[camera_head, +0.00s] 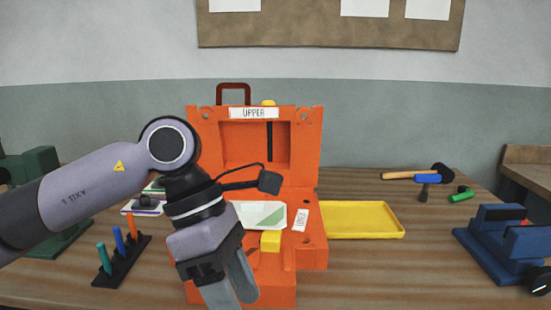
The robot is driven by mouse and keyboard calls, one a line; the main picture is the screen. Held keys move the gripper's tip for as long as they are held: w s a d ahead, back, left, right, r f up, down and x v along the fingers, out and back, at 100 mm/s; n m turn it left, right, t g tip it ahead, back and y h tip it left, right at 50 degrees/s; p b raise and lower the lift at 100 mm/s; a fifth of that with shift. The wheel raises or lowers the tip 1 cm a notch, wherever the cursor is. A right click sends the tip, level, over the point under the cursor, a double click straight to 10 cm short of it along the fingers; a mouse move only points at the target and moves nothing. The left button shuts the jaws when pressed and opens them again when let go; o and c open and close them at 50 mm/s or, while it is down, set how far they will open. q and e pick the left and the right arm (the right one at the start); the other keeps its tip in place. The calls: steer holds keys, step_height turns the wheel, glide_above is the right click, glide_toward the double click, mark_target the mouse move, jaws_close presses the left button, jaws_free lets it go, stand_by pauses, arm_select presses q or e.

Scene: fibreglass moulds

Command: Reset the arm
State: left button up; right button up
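My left arm comes in from the left and reaches over the front of the orange mould. My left gripper (237,292) points down in front of the mould, its two fingers close together at the bottom edge of the frame. I cannot tell whether the fingers touch or leave a gap, and nothing is clearly held. The orange mould (312,255) stands open on the table, its upright half labelled "UPPER" (254,113). A yellow block (270,241) and a white and green sheet (262,214) lie on its lower half. My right gripper is out of view.
A yellow tray (390,232) lies right of the mould. A hammer (441,173) and a green-handled tool (461,194) lie behind it. A blue vise (490,245) stands at the right. A black rack (122,262) with coloured tools and a green machine (40,165) are at the left.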

arm_select(q)
steer(key=s+d+r+n+g+h+p, duration=0.2)
steer(key=s+d+r+n+g+h, duration=0.25)
steer(key=d+h, duration=0.65)
steer(key=w+a+f+n+t+h+p, duration=0.1)
steer(key=w+a+f+n+t+h, duration=0.25)
steer(key=n+t, duration=0.75)
steer(key=w+a+n+t+h, duration=0.35)
steer(key=w+n+t, duration=0.4)
steer(key=n, duration=0.65)
steer(key=a+f+n+t+y+p, duration=0.1)
steer(key=a+f+n+t+y, duration=0.65)
steer(key=f+n+y, duration=0.45)
steer(key=s+a+f+n+g+y, duration=0.2)
steer(key=s+a+f+n, duration=0.1)
steer(key=f, duration=0.4)
steer(key=s+a+f+n+g+y+p, duration=0.1)
steer(key=s+a+f+n+g+y, duration=0.2)
steer(key=s+f, duration=0.4)
steer(key=s+a+f+n+g+y, duration=0.3)
steer(key=s+a+f+n, duration=0.2)
steer(key=a+f, duration=0.1)
steer(key=shift+f, duration=0.85)
steer(key=shift+a, duration=0.1)
steer(key=shift+c, duration=0.3)
